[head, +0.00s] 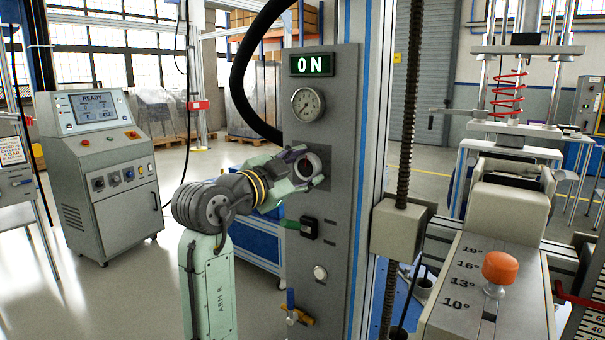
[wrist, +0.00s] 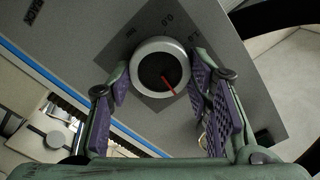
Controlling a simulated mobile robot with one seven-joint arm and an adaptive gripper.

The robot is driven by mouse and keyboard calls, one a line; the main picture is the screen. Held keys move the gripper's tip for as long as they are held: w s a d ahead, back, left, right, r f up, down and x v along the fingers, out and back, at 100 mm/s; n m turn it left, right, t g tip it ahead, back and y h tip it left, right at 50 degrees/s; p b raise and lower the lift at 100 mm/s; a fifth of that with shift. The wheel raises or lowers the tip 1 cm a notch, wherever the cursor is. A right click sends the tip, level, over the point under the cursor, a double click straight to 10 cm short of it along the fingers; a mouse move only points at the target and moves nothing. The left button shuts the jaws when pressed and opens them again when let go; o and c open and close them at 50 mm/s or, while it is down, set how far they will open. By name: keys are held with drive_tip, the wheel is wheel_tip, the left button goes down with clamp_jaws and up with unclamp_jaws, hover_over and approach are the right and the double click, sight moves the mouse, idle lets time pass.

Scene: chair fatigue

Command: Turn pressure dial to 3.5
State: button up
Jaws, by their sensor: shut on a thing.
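The pressure dial (head: 307,166) is a round knob with a dark face and a pale rim on the grey control panel. In the wrist view the dial (wrist: 160,68) has a red pointer toward the lower right of the picture.
Above the dial are a round gauge (head: 308,104), its reading too small to tell, and a lit ON sign (head: 311,64). Below are a green-handled switch (head: 308,227), a pale button (head: 320,272) and a blue-handled valve (head: 292,308). A screw column (head: 403,110) stands right of the panel.

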idle(0.4)
drive_tip(key=o, duration=1.1)
drive_tip(key=shift+o, duration=0.2)
drive_tip(key=v, duration=1.2)
